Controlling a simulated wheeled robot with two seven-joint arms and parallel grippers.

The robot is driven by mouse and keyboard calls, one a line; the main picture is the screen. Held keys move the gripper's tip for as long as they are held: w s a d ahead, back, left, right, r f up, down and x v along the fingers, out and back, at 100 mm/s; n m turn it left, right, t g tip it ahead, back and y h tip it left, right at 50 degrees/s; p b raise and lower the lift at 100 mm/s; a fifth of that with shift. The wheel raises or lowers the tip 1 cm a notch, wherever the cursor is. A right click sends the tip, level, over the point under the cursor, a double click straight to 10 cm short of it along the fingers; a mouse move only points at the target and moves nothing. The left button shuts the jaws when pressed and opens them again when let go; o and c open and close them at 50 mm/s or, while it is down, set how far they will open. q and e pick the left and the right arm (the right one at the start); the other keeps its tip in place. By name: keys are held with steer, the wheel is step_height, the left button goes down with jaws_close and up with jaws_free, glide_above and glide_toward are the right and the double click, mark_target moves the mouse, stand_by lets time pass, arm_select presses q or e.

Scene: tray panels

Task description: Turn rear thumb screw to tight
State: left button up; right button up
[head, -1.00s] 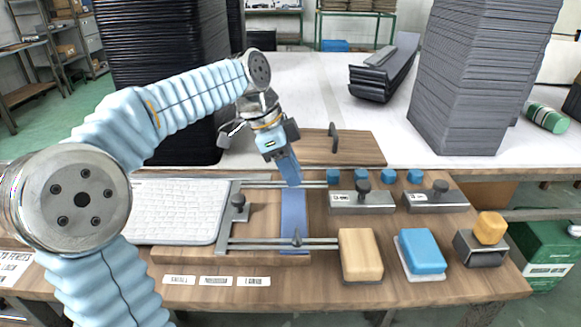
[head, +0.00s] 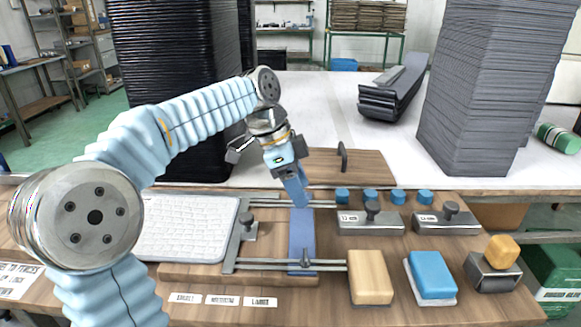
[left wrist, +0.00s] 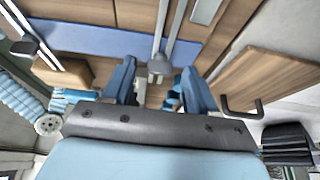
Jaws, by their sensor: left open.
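My left gripper (head: 300,198) points down at the rear rail of the fixture, above the far end of a blue strip (head: 302,240). In the left wrist view its two blue fingers (left wrist: 157,88) stand apart. A small grey piece (left wrist: 158,67), apparently the rear thumb screw, shows between them at the rail; I cannot tell whether they touch it. In the head view the gripper hides that spot. The front thumb screw (head: 306,259) stands on the front rail. My right gripper is not in view.
A dark knob (head: 249,226) stands on the left crossbar. A wooden board with a dark handle (head: 343,156) lies behind the gripper. Grey blocks with knobs (head: 372,213), a tan block (head: 370,278) and a blue block (head: 432,276) are at right. Tall tray stacks (head: 475,90) stand behind.

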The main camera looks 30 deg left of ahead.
arm_select(q)
steer(key=v, duration=1.3)
steer(key=shift+s, duration=0.1)
